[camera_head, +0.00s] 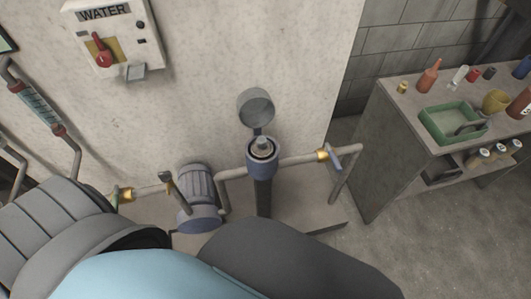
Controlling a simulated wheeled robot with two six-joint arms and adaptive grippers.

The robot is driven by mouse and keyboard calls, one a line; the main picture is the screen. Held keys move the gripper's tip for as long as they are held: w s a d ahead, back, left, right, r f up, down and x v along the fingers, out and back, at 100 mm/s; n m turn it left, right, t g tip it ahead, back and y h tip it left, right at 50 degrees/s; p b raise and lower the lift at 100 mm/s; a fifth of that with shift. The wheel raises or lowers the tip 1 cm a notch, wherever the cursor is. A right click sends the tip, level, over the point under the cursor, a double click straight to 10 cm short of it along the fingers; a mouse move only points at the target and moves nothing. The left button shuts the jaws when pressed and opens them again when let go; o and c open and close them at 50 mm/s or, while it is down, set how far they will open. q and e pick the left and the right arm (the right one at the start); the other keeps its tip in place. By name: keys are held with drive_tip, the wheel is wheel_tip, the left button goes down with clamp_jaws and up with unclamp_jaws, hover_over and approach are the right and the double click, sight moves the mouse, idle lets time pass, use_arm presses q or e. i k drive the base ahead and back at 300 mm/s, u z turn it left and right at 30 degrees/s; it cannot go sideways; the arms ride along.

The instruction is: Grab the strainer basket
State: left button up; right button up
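An upright strainer housing (262,168) with a blue-grey collar stands in the pipe line near the middle of the head view. Its round grey lid (256,106) is swung up and open behind it. Inside the open mouth a small light-grey part (262,143) shows, which looks like the top of the strainer basket; the rest of it is hidden in the housing. Large dark and light-blue parts of my own arm fill the bottom of the view. Neither gripper can be seen.
A blue-grey pump or motor (199,195) stands left of the housing. A valve with a blue handle (333,157) is on the pipe to the right. A bench (385,120) at right holds a green tray (432,129), bottles and cups. A water control box (115,38) hangs on the wall.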

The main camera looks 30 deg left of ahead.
sight(261, 148)
drive_tip(key=z, duration=2.3)
drive_tip(key=i, duration=1.2)
drive_tip(key=u, duration=3.05)
